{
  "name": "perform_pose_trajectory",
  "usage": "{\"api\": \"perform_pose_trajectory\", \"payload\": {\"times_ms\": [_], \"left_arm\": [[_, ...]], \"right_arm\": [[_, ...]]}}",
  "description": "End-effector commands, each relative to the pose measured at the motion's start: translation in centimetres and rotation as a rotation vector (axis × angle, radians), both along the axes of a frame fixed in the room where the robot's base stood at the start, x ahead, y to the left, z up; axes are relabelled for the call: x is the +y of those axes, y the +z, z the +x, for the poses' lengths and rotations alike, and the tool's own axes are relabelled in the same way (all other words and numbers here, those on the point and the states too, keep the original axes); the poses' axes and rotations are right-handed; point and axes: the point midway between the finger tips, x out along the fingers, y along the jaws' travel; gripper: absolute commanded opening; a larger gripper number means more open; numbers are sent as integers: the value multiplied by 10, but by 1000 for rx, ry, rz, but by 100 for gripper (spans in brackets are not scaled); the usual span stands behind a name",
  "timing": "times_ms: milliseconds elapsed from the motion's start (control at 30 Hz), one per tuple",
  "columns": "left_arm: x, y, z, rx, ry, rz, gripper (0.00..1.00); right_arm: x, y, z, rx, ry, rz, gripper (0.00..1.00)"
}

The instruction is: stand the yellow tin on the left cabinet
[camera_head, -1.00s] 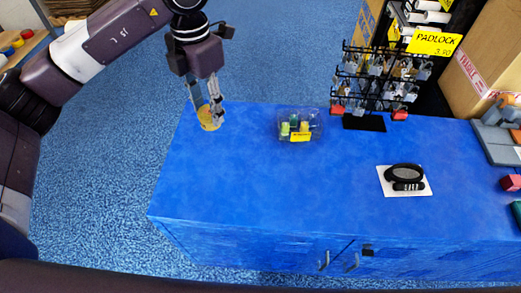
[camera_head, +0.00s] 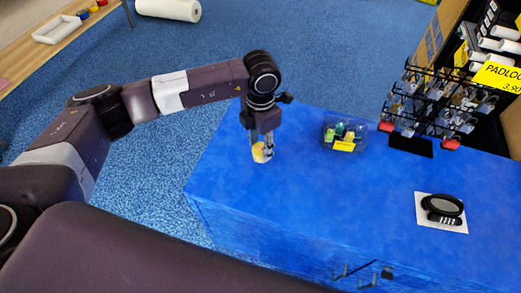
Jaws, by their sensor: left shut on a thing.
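The yellow tin (camera_head: 258,154) is small and round. It is between the fingers of my left gripper (camera_head: 263,150), which is shut on it. The tin is at the far left part of the blue cabinet top (camera_head: 290,200); I cannot tell whether it touches the surface. The fingers hide part of the tin. My right gripper is out of view. No second cabinet that I can identify as the left one shows clearly.
A clear box of small coloured items (camera_head: 344,136) stands right of the gripper. A black padlock rack (camera_head: 430,105) is behind it. A dark oval device on a white card (camera_head: 441,212) lies at right. A wooden bench (camera_head: 45,52) with a white tray (camera_head: 57,29) is at upper left.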

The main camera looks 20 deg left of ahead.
Motion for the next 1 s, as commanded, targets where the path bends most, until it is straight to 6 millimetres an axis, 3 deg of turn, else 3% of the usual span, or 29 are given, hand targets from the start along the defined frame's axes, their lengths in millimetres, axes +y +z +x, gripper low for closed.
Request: {"api": "perform_pose_trajectory", "payload": {"times_ms": [200,533,567,700,1000], "left_arm": [[0,-28,-1,1,0,0,11],[0,-33,0,1,0,-1,11],[0,-32,0,1,0,-1,39],[0,-31,0,1,0,0,55],[0,-30,0,1,0,0,55]], "right_arm": [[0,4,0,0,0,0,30],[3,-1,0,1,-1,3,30],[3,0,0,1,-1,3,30],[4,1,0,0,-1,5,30],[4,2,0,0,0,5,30]]}}
